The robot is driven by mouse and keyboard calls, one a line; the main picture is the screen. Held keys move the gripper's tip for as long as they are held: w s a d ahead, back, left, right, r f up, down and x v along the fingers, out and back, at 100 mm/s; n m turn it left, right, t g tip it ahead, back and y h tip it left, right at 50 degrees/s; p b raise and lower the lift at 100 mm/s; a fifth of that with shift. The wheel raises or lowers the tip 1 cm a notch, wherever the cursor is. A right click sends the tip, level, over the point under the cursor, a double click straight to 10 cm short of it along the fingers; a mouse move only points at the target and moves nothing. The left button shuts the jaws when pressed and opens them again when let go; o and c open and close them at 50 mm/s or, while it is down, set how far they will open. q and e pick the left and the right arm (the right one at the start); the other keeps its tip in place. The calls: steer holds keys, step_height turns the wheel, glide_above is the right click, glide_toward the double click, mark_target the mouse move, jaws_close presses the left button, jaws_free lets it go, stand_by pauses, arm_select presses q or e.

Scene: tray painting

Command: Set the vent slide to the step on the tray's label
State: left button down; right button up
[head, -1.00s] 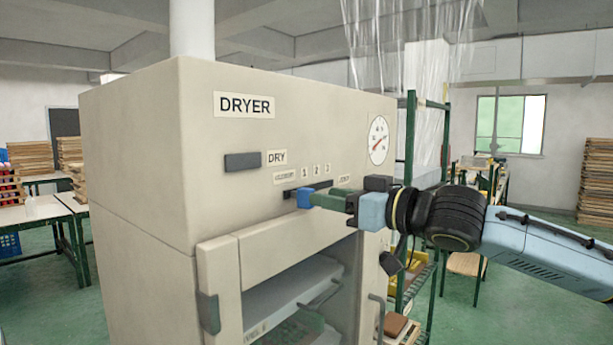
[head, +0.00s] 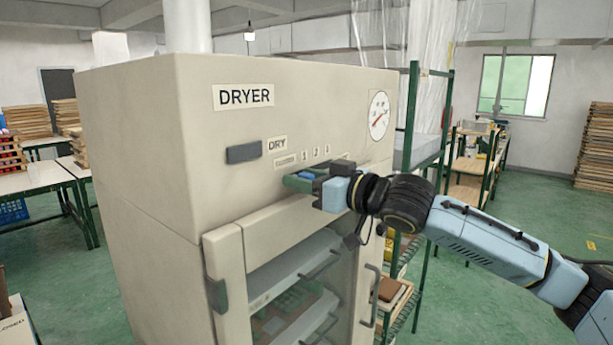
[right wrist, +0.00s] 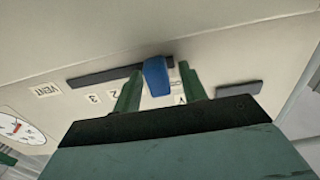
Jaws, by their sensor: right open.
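The vent slide's blue knob (head: 307,175) sits in a dark slot on the dryer front, below the step labels 1, 2 and 3 (head: 315,153). In the right wrist view the knob (right wrist: 157,77) is at the end of the visible slot (right wrist: 100,78) away from the VENT label (right wrist: 45,90). My right gripper (head: 304,181) is open, with its green fingers on either side of the knob; I cannot tell whether they touch it. Trays (head: 285,318) show behind the dryer's door; no tray label is readable. My left gripper is not in view.
The dryer (head: 140,150) fills the middle, with a dark handle plate (head: 243,153) by the DRY label and a round dial (head: 378,115) at upper right. A green rack (head: 412,130) stands close on its right. Green floor is open at right.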

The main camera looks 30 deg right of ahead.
jaws_close()
steer(key=shift+d, duration=0.1)
steer(key=d+p, duration=0.1)
steer(key=d, duration=0.1)
steer(key=w+d+p, duration=0.1)
steer(key=shift+w+d, duration=0.15)
steer(key=shift+d, duration=0.2)
jaws_free()
